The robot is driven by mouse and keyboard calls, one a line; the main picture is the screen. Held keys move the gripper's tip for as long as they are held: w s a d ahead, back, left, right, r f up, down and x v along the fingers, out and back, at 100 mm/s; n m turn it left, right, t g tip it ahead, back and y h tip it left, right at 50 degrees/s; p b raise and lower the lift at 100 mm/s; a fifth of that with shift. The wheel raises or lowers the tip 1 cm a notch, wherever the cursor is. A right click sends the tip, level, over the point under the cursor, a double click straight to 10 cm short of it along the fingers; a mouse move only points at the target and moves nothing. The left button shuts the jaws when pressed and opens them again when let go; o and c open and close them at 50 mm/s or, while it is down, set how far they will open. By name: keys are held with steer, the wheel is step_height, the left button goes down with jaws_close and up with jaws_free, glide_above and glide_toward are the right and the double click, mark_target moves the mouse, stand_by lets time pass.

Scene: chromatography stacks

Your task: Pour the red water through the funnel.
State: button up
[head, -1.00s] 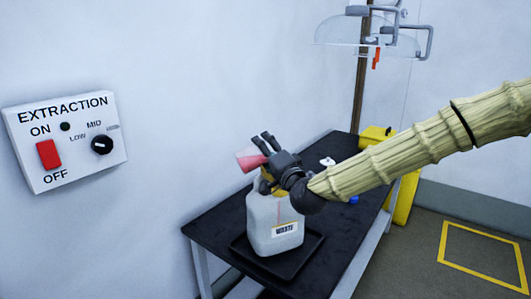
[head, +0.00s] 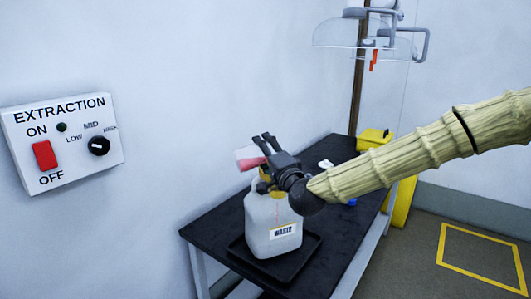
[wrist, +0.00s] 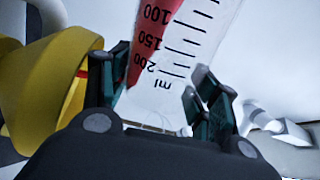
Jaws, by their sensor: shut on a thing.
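My gripper (head: 264,141) is shut on a clear graduated beaker (head: 244,153) holding red water (head: 252,163). The beaker is strongly tilted, its mouth toward the left, just above the white waste jug (head: 262,222). A yellow funnel (head: 263,187) sits at the jug's top, partly hidden by my gripper. In the wrist view the beaker (wrist: 205,40) lies between my fingers, with red water (wrist: 158,38) along its left side. The funnel (wrist: 45,85) is close by on the left. I cannot tell whether water is falling into it.
The jug stands in a black tray (head: 305,255) on a dark bench (head: 215,222). A yellow container (head: 372,139) is at the far end. A clear extraction hood (head: 345,35) hangs above. The extraction switch box (head: 68,150) is on the left wall.

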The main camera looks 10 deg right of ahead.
steer(key=shift+d+m+b, duration=0.2)
steer(key=shift+m+b, duration=0.15)
steer(key=shift+m, duration=0.25)
steer(key=shift+f, duration=0.1)
steer(key=shift+w+f+m, duration=0.1)
steer(key=shift+m, duration=0.2)
steer(key=shift+d+m+b, duration=0.2)
steer(key=shift+m+b, duration=0.1)
steer(key=shift+b, duration=0.05)
steer(key=shift+m+h+b, duration=0.3)
steer(key=shift+m+b, duration=0.05)
steer(key=shift+m, duration=0.05)
steer(key=shift+d+m, duration=0.15)
steer(key=shift+m, duration=0.15)
steer(key=shift+w+d+m+b, duration=0.1)
steer(key=shift+d+m+b, duration=0.05)
steer(key=shift+m+b, duration=0.4)
